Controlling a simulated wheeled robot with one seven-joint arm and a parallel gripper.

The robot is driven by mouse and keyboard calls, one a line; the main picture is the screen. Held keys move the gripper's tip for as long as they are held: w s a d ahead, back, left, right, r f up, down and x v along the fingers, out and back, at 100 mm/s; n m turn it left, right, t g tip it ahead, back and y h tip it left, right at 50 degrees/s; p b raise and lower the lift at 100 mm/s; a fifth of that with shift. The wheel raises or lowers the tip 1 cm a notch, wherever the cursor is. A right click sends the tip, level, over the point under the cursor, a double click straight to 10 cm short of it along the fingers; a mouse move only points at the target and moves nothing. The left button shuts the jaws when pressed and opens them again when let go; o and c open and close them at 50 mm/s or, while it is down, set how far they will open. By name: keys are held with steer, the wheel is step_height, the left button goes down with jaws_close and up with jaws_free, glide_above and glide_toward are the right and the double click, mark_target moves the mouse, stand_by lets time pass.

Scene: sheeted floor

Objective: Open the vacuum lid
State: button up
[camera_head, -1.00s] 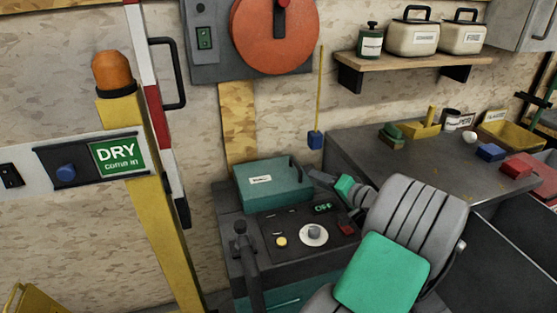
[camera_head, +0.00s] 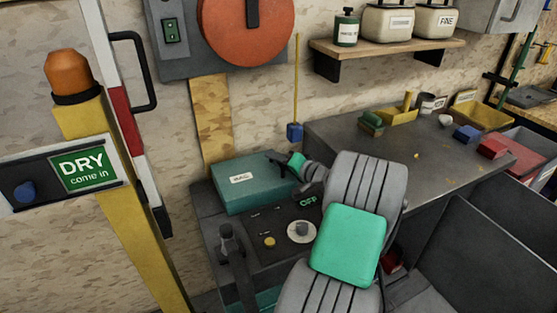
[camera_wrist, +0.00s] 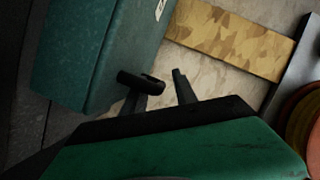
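The vacuum is a grey cabinet with a teal box-shaped lid (camera_head: 245,185) on top, which bears a white label. The lid looks shut. In the wrist view the teal lid (camera_wrist: 95,50) fills the upper left. My gripper (camera_head: 282,163) is at the lid's right end, near its dark handle, and my arm covers part of that end. In the wrist view my gripper (camera_wrist: 164,86) has its two dark fingers apart. A dark rounded bar (camera_wrist: 140,80) shows at the left finger, perhaps the handle; I cannot tell whether it lies between the fingers.
The control panel (camera_head: 269,242) in front of the lid has knobs and an OFF display. A dark upright lever (camera_head: 228,240) stands at its left. A grey bench (camera_head: 400,150) with small blocks and trays is at the right. A yellow post (camera_head: 125,200) stands at the left.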

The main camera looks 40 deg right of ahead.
steer(key=shift+c, duration=0.3)
jaws_close()
stand_by(0.9)
steer(key=shift+s+d, duration=0.1)
steer(key=shift+d, duration=0.25)
steer(key=shift+a, duration=0.2)
steer(key=shift+r, duration=0.2)
